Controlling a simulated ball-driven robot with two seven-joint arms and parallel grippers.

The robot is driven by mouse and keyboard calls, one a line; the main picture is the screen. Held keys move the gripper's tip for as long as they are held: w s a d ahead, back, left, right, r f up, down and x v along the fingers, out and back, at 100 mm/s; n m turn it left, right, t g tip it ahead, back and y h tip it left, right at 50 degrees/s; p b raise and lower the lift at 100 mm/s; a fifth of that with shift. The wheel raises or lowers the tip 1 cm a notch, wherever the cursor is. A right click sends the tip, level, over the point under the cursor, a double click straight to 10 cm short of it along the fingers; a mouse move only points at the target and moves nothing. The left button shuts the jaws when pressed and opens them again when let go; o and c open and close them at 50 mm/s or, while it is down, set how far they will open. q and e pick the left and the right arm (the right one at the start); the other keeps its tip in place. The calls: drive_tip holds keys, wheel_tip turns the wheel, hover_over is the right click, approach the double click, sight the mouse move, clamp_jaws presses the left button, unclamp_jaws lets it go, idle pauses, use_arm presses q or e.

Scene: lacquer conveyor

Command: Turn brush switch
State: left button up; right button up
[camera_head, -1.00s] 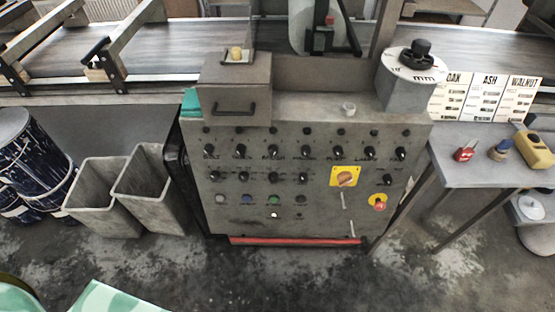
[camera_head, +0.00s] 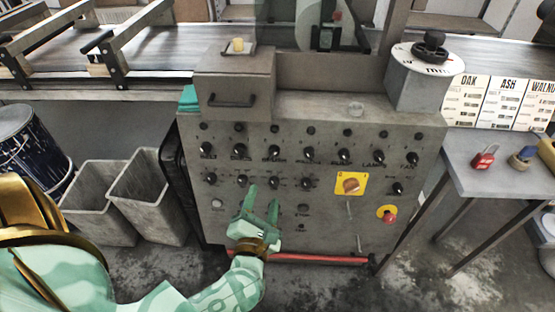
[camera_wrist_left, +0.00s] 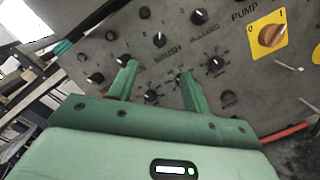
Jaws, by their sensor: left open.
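The brush switch (camera_head: 273,154) is a black knob in the upper knob row of the grey control panel (camera_head: 330,215). In the left wrist view it is the knob (camera_wrist_left: 158,40) above the BRUSH label, beyond and between my fingertips. My left gripper (camera_head: 261,198) is open, its two green fingers pointing up in front of the panel, below the lower knob row. In the left wrist view the open fingers (camera_wrist_left: 157,70) hold nothing, and the switch stands apart from them. My right gripper is not in view.
Other black knobs surround the switch. A yellow-plated rotary switch (camera_head: 351,185) and a red stop button (camera_head: 388,216) are at the panel's right. Grey bins (camera_head: 150,205) stand left of the panel. A side table (camera_head: 485,175) with padlocks is at the right.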

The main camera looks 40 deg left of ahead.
sight(273, 157)
use_arm(q)
drive_tip(key=b+x, duration=0.2)
drive_tip(key=x, duration=1.2)
drive_tip(key=shift+w+b, duration=0.1)
drive_tip(key=shift+b, duration=0.2)
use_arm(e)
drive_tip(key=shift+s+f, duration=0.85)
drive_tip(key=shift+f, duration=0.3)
use_arm(q)
drive_tip(key=c, duration=1)
